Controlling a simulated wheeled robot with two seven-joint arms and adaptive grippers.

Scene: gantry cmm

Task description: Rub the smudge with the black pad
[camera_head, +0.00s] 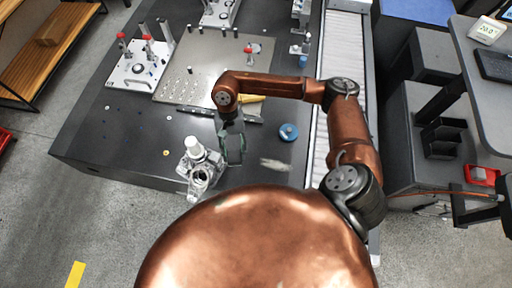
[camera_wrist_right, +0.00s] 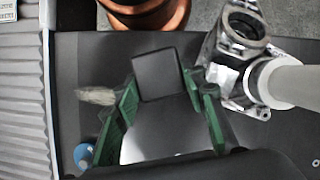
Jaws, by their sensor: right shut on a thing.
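The smudge is a pale streak (camera_head: 277,164) on the dark table top near its front edge. It also shows left of the fingers in the right wrist view (camera_wrist_right: 95,96). My right gripper (camera_head: 233,160) is to the left of the smudge in the head view, pointing down. In the right wrist view its green fingers (camera_wrist_right: 160,84) are shut on the black pad (camera_wrist_right: 158,73), a dark square block between the fingertips. The pad is hard to make out in the head view. I cannot tell whether it touches the table. My left gripper is not in view.
A metal casting (camera_head: 200,172) with a white cylinder (camera_head: 194,146) stands close left of the right gripper. A blue round item (camera_head: 289,132) sits just beyond the smudge. A perforated plate (camera_head: 215,65) with fixtures lies farther back, and a roller conveyor (camera_head: 334,75) runs along the right.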

